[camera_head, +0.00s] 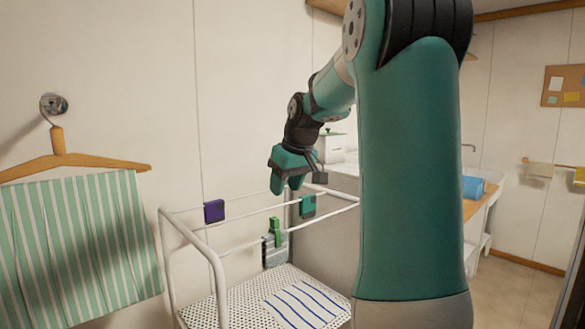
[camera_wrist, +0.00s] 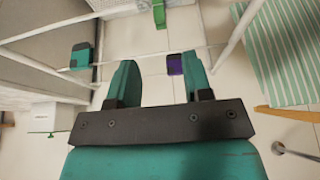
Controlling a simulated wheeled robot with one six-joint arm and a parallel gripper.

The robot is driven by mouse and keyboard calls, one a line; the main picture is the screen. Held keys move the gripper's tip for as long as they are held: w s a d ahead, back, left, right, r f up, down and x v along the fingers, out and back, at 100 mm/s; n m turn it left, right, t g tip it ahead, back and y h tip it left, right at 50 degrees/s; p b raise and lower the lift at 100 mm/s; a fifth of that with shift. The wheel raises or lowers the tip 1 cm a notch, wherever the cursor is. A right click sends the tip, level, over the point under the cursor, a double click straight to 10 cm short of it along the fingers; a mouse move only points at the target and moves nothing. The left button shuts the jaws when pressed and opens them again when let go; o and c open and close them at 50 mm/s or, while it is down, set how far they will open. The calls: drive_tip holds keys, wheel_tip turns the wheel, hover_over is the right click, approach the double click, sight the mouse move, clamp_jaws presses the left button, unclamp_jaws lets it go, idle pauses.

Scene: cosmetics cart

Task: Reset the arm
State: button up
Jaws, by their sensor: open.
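My gripper (camera_head: 292,184) hangs at the end of my teal arm, above the white cart (camera_head: 190,238), with its fingers pointing down. In the wrist view my gripper (camera_wrist: 160,78) has its two teal fingers spread, with nothing held between them. A purple block (camera_head: 214,211) and a teal block (camera_head: 308,206) sit on the cart's upper rails. In the wrist view the purple block (camera_wrist: 175,64) shows beside the right finger, and the teal block (camera_wrist: 81,57) lies farther left, apart from the fingers.
A green item (camera_head: 275,232) stands at a grey holder (camera_head: 272,252) on the cart. A blue-striped cloth (camera_head: 306,302) lies on the dotted shelf. A striped towel (camera_head: 75,245) hangs from a wooden hanger (camera_head: 70,160) at left. A blue box (camera_head: 473,187) sits on a counter at right.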

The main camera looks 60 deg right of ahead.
drive_tip(key=v, duration=0.6)
drive_tip(key=w+a+f+n+y, duration=0.1)
drive_tip(key=a+f+n+y, duration=0.15)
drive_tip(key=a, duration=0.85)
drive_tip(key=w+a+f+n+y, duration=0.15)
drive_tip(key=a+f, duration=0.25)
drive_tip(key=a, duration=0.7)
drive_tip(key=s+a+f+n+g, duration=0.2)
drive_tip(key=s+a+f+n, duration=0.1)
drive_tip(key=s+a, duration=0.5)
drive_tip(key=s+a+f+n+g+y, duration=0.1)
drive_tip(key=s+a+f+n+g, duration=0.1)
drive_tip(key=s+a+f, duration=0.3)
drive_tip(key=s+a, duration=0.3)
drive_tip(key=a, duration=0.2)
drive_tip(key=shift+f+n, duration=0.35)
drive_tip(key=shift+n, duration=0.05)
drive_tip(key=shift+s+d, duration=0.1)
drive_tip(key=shift+d, duration=0.1)
